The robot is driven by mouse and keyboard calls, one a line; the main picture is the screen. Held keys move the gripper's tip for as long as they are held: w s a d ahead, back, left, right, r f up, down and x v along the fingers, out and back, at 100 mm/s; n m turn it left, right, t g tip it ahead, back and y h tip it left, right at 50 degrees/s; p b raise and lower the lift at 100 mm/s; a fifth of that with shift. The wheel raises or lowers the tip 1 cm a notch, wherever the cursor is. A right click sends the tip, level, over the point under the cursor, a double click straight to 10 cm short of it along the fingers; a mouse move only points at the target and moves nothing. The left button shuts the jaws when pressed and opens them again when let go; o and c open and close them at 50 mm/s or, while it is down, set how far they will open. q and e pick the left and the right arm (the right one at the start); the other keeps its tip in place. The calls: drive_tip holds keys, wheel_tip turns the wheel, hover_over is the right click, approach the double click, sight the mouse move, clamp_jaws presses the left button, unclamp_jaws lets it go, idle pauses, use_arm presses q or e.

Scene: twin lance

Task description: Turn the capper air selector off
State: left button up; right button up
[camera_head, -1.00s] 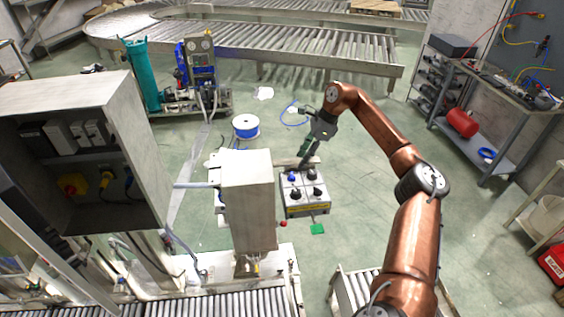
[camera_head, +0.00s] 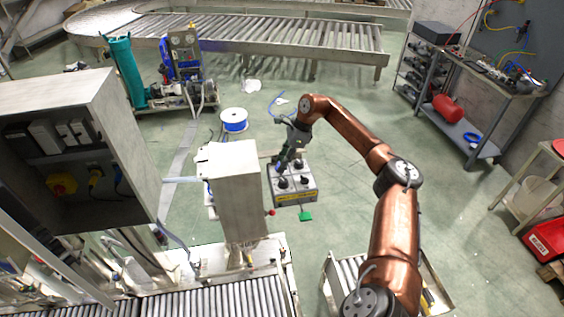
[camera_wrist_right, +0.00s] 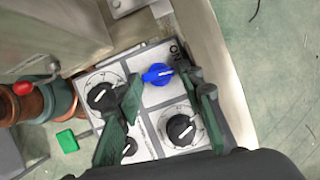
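A grey control box (camera_head: 297,196) with several rotary knobs stands right of a pale metal cabinet (camera_head: 236,192). In the right wrist view, its light panel carries a blue knob (camera_wrist_right: 157,74), a black knob at left (camera_wrist_right: 103,95) and another black knob at lower right (camera_wrist_right: 181,130). A further black knob is partly hidden behind a finger. My left gripper is out of view.
A blue spool (camera_head: 234,119) stands behind on the floor. Open floor lies right of my right arm.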

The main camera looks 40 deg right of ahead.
drive_tip(key=shift+r, duration=0.1)
drive_tip(key=c, duration=0.8)
drive_tip(key=shift+s+m+t+h, duration=0.15)
drive_tip(key=shift+m+h, duration=0.1)
drive_tip(key=shift+m, duration=0.5)
drive_tip(key=shift+s+m+t+h, duration=0.15)
drive_tip(key=shift+m+h, duration=0.1)
drive_tip(key=shift+m, duration=0.5)
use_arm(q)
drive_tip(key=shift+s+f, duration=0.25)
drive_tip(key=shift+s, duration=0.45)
use_arm(e)
drive_tip(key=shift+w+a+r+m+h, duration=0.1)
drive_tip(key=shift+m+h, duration=0.2)
drive_tip(key=shift+m, duration=0.6)
drive_tip(key=shift+t, duration=0.3)
drive_tip(key=o, duration=0.9)
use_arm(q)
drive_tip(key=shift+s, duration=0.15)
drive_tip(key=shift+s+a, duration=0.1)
use_arm(e)
drive_tip(key=v, duration=1.2)
